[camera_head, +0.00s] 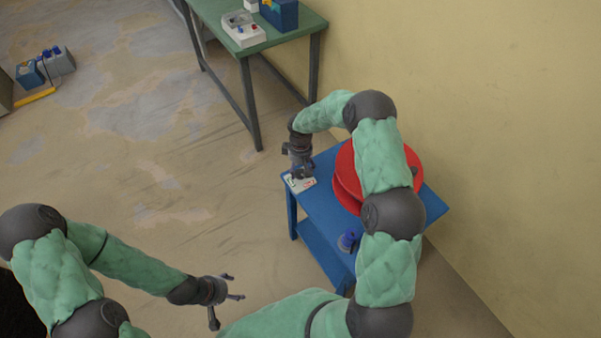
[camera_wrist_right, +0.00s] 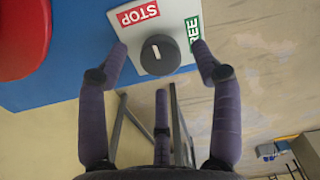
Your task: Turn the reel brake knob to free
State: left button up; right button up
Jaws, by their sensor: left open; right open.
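The reel brake knob (camera_wrist_right: 161,56) is a dark round knob with a white pointer line on a light panel (camera_wrist_right: 182,12). A red STOP label (camera_wrist_right: 138,13) and a green FREE label (camera_wrist_right: 194,32) sit beside it; the line points roughly toward the STOP side. My right gripper (camera_wrist_right: 159,50) is open, its fingers spread on either side of the knob with visible gaps. In the head view, my right gripper (camera_head: 301,168) is just above the panel (camera_head: 295,186) on the blue table's corner. My left gripper (camera_head: 233,288) is open and empty above the floor.
A green table (camera_head: 283,27) with boxes stands at the back. Blue and grey boxes (camera_head: 60,62) lie on the floor at left.

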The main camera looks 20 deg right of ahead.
jog(key=shift+f, duration=1)
jog(key=c, duration=1.1)
